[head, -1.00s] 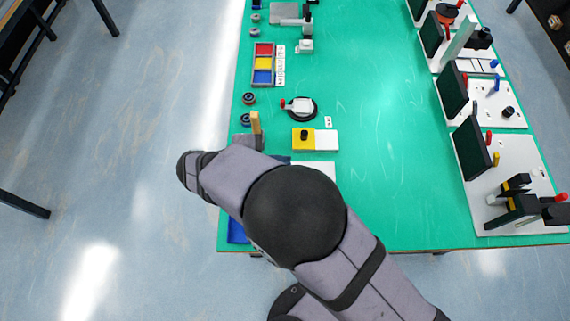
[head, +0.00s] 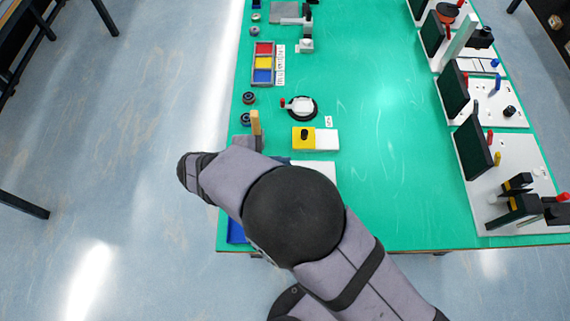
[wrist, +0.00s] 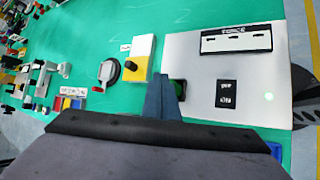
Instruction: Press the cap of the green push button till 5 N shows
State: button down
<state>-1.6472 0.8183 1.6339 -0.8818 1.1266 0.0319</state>
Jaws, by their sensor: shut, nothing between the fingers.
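The green push button (wrist: 181,88) shows as a dark green patch in a dark housing, mostly hidden behind my fingers. My gripper (wrist: 162,84) is shut and empty, its tips at or just beside the button. I cannot tell whether they touch the cap. The display's reading is not legible.
A yellow and white block with a black knob (head: 304,135) stands just beyond the panel. A round black dial with a red-tipped handle (head: 301,107) and a red-yellow-blue tray (head: 263,63) lie farther off. The middle of the green table (head: 400,140) is clear.

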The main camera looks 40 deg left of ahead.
jog(key=shift+f+b, duration=0.35)
jog(key=shift+f, duration=0.1)
dwell(0.6)
jog(key=shift+r, duration=0.2)
jog(key=shift+r+p, duration=0.65)
jog(key=shift+r, duration=0.05)
dwell(0.3)
notch_tip(320, 180, up, 5)
jog(key=p, duration=0.3)
jog(key=shift+p, duration=0.3)
dwell(0.7)
